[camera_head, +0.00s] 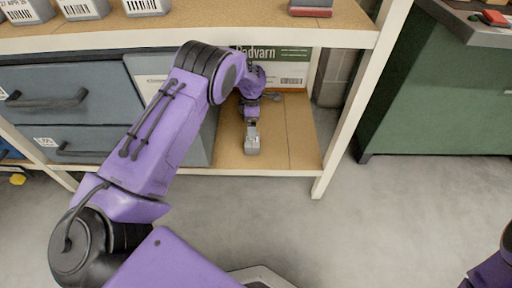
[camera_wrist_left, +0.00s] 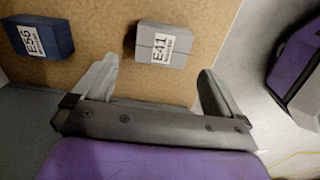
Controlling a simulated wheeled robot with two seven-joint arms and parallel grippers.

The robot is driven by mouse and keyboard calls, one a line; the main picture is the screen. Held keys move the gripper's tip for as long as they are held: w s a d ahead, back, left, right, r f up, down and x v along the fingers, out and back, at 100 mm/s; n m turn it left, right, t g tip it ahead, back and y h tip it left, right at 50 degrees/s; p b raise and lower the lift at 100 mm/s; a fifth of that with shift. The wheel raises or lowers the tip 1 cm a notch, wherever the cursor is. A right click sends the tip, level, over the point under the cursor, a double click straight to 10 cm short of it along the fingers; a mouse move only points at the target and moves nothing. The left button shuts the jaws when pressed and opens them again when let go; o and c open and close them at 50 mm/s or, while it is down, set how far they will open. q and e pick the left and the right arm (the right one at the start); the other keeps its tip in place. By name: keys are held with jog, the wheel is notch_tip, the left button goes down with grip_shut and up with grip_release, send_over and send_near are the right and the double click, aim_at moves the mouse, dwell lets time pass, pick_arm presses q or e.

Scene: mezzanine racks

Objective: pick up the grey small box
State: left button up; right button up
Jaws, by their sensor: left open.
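The grey small box (camera_wrist_left: 164,45), with a white label reading E41, sits on the tan shelf board in the left wrist view. My left gripper (camera_wrist_left: 157,73) is open and empty; its two fingers frame the near end of the box from either side, with gaps. The box lies mostly beyond the fingertips, and contact is not visible. In the head view my left arm reaches into the lower shelf, where grey shapes at its end are too small to separate clearly. My right gripper is out of view; only part of a purple arm shows at lower right.
A blue box (camera_wrist_left: 41,36) labelled E56 lies left of the grey box in the wrist view. Grey-blue drawers (camera_head: 60,92) stand left of the shelf bay. A white rack post (camera_head: 352,120) bounds it at right. A green cabinet (camera_head: 440,95) stands beyond, with clear floor in front.

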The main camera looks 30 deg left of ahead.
aim_at(252, 141)
pick_arm(q)
jog(key=f+b, duration=0.1)
jog(key=f, duration=0.2)
jog(key=f+b, duration=0.2)
jog(key=f, duration=0.1)
jog(key=f+b, duration=0.1)
jog(key=f, duration=0.3)
jog(key=shift+s+b, duration=0.25)
jog(key=shift+b, duration=0.1)
jog(key=shift+d, duration=0.1)
jog(key=shift+r, duration=0.1)
jog(key=c, duration=0.7)
